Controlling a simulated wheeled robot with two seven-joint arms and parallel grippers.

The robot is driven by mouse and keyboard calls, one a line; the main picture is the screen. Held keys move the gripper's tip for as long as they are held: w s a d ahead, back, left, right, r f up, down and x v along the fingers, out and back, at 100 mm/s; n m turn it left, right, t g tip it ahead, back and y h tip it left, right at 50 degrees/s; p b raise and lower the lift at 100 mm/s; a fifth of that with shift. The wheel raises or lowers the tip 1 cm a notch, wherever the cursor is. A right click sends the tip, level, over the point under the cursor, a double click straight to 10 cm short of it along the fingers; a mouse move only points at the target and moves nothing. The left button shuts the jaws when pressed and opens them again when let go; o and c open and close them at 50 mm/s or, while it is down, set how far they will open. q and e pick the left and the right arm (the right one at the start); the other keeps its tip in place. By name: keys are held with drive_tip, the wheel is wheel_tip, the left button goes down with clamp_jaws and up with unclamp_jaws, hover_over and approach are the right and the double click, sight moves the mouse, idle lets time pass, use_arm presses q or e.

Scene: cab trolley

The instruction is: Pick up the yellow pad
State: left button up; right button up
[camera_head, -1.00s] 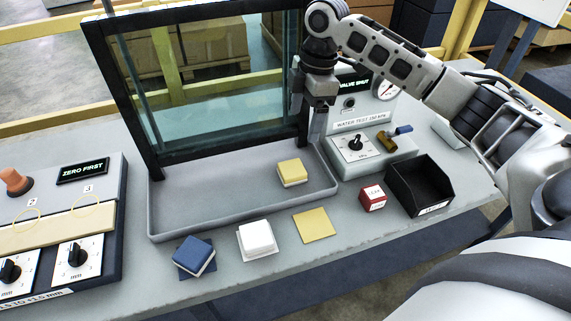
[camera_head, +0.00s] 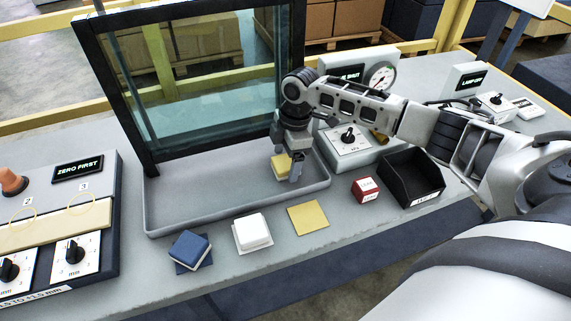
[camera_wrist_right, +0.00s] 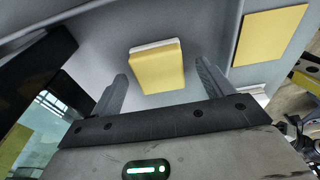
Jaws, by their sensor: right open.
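The yellow pad (camera_head: 280,166) lies in the grey tray below the glass pane, partly hidden by my right gripper in the head view. In the right wrist view the yellow pad (camera_wrist_right: 157,68), with a white layer along one edge, lies on the tray floor ahead of the fingers, between their lines. My right gripper (camera_head: 288,172) is open and points down close over the pad; its two fingers show apart in the wrist view (camera_wrist_right: 160,85). I cannot tell whether a finger touches the pad. My left gripper is not in view.
The grey tray (camera_head: 185,213) has a raised rim, and the black-framed glass pane (camera_head: 200,75) stands at its back. In front lie a blue pad (camera_head: 189,247), a white pad (camera_head: 252,231) and a flat yellow square (camera_head: 308,217). A red block (camera_head: 365,188) and black bin (camera_head: 412,178) stand right.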

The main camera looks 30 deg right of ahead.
drive_tip(key=c, duration=1.1)
